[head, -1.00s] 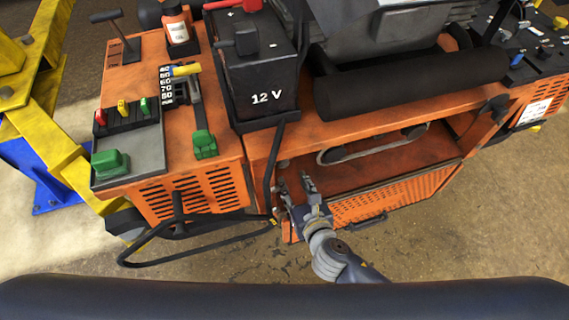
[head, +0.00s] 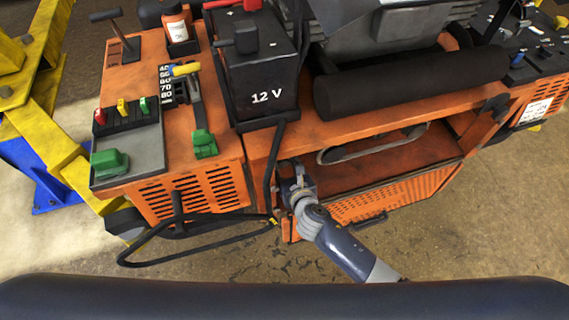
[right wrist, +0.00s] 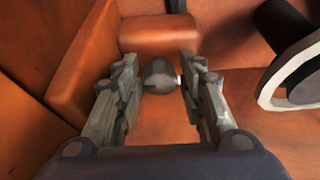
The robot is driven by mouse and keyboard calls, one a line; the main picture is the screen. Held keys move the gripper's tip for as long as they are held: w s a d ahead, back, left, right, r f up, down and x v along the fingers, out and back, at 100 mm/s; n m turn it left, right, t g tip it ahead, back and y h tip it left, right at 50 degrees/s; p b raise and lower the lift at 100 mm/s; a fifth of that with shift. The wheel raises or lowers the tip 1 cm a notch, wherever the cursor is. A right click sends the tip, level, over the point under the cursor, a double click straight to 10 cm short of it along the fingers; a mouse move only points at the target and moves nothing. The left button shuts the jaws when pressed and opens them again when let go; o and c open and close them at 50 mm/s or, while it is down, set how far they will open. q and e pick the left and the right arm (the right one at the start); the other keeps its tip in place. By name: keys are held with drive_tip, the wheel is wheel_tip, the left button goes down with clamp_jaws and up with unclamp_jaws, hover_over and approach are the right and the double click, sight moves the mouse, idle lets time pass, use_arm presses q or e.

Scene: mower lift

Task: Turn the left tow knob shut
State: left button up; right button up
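A small dark grey rounded knob (right wrist: 160,76), which looks like the left tow knob, sits in an orange recess in the right wrist view. My right gripper (right wrist: 161,88) is open, with one finger on each side of the knob. A narrow gap seems to show at each side, but I cannot tell whether either finger touches it. In the head view my right gripper (head: 296,172) reaches into the left end of the mower's open front compartment (head: 385,166). Its fingertips and the knob are hidden there. My left gripper is not in view.
A black hose (head: 270,165) hangs just left of my right gripper. The 12 V battery (head: 262,78) stands above. A dark round part with a pale rim (right wrist: 291,77) is close on the right in the wrist view. The compartment's right side is open.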

drive_tip(key=c, duration=0.8)
